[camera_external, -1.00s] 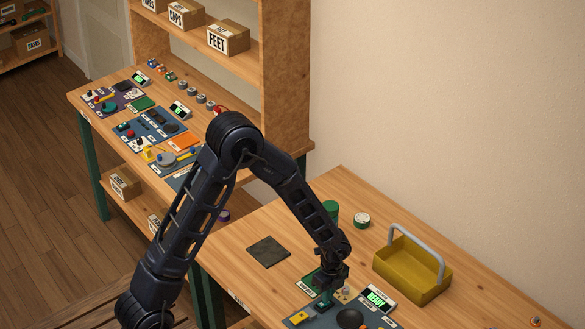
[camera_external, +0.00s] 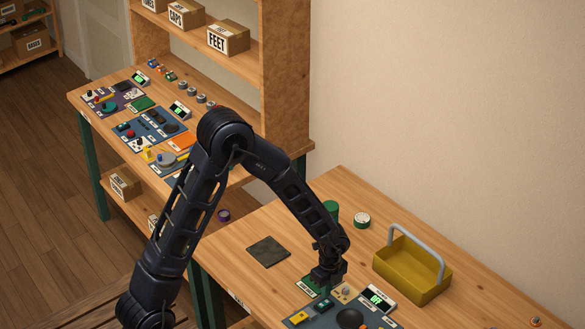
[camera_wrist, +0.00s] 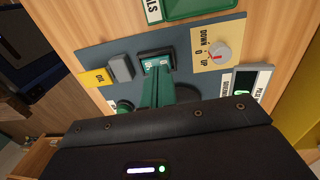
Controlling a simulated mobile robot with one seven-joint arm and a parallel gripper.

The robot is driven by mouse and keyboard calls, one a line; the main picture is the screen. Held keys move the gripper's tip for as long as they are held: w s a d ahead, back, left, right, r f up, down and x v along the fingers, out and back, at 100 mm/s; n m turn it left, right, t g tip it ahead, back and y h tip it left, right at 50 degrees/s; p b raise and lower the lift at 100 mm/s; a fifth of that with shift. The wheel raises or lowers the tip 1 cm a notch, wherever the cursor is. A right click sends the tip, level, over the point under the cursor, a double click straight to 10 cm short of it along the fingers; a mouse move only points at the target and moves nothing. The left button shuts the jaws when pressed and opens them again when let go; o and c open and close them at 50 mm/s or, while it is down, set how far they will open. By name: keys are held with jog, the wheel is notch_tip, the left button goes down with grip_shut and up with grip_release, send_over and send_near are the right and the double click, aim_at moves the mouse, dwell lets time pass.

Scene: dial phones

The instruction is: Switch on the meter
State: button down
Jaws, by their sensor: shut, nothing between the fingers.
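The meter, a white-framed box with a dark screen (camera_external: 378,299), stands at the right of a blue-grey panel (camera_external: 334,323). Its screen is lit with short green characters. It also shows at the right edge in the wrist view (camera_wrist: 247,85), where its labels are hard to read. My gripper (camera_wrist: 156,66) is shut and empty, its green fingers at a black switch (camera_wrist: 155,53) with small white marks. I cannot tell whether the tips touch it. The fingers hide the lower part of the switch. My gripper also shows over the panel in the external view (camera_external: 324,293).
A beige plate with a grey knob (camera_wrist: 219,52) marked DOWN and UP lies beside the switch. A grey block (camera_wrist: 121,68) is on its other side. A green tray (camera_wrist: 195,8) adjoins the panel.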

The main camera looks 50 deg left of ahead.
aim_at(325, 303)
notch_tip(325, 303, up, 10)
jog(key=w, duration=0.2)
jog(key=shift+r, duration=0.25)
jog(key=c, duration=2.1)
grip_release()
jog(key=shift+r, duration=0.25)
jog(key=o, duration=0.8)
jog(key=shift+s+a+f, duration=0.1)
jog(key=shift+a+f, duration=0.05)
jog(key=shift+f, duration=0.15)
jog(key=shift+c, duration=0.2)
jog(key=shift+o, duration=0.9)
notch_tip(325, 303, down, 7)
jog(key=s+a+g, duration=0.1)
jog(key=s+a, duration=0.1)
jog(key=shift+s+h, duration=0.3)
jog(key=shift+h, duration=0.1)
jog(key=shift+s+a+f+h, duration=0.1)
jog(key=shift+s+f+h, duration=0.2)
jog(key=shift+f, duration=0.15)
jog(key=shift+s+a+h, duration=0.15)
jog(key=shift+s+h, duration=0.05)
jog(key=shift+h, duration=0.2)
jog(key=shift+a+r+t+h, duration=0.95)
jog(key=shift+r+h, duration=0.25)
jog(key=shift+r, duration=1.05)
jog(key=x, duration=1)
jog(key=shift+w+d+f, duration=0.15)
jog(key=shift+w+f, duration=0.2)
